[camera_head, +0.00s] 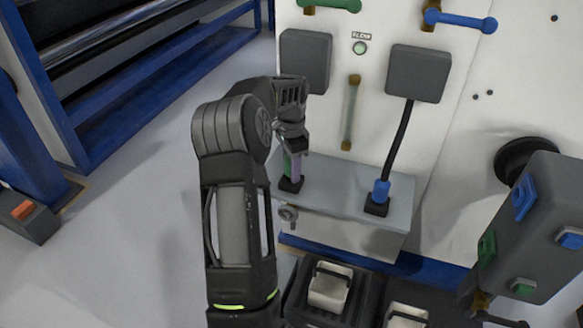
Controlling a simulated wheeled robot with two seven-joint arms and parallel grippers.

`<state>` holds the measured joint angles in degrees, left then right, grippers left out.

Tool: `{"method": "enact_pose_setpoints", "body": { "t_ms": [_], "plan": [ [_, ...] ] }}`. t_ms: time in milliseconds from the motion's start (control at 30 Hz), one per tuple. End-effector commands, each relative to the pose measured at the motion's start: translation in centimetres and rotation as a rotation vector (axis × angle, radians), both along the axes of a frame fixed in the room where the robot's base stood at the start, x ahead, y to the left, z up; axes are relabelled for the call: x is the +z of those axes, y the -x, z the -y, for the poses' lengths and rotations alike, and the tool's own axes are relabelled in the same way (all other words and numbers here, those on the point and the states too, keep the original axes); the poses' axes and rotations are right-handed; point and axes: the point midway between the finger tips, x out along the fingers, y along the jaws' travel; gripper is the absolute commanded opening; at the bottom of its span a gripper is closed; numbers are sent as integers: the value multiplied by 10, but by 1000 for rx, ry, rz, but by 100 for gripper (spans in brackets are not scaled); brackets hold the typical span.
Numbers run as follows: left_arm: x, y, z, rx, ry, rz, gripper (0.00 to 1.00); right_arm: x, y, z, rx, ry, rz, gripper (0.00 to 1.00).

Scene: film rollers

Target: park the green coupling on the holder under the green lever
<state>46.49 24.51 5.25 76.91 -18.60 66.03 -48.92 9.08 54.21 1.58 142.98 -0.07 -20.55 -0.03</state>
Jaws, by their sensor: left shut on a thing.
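The green lever (330,4) is on the white panel above, cut by the top edge. My right gripper is not in view.
A blue coupling (381,190) with a black hose stands in the right holder (376,206), below the blue lever (460,20). Grey boxes (418,73) stick out from the panel. A dark crate with white containers (330,288) stands below the shelf. A grey block (535,225) juts out right.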

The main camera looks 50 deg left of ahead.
Motion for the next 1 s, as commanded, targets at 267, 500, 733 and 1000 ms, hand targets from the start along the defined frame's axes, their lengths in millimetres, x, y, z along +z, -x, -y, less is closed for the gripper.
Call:
{"method": "enact_pose_setpoints", "body": {
  "t_ms": [267,500,733,1000],
  "plan": [
    [-6,0,0,0,1,0,0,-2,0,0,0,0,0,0],
    [-14,1,1,0,2,-3,0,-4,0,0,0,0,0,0],
    [-21,2,1,1,5,-6,0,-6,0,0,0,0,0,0],
    [-28,3,0,5,3,-6,0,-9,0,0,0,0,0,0]
  ]
}}
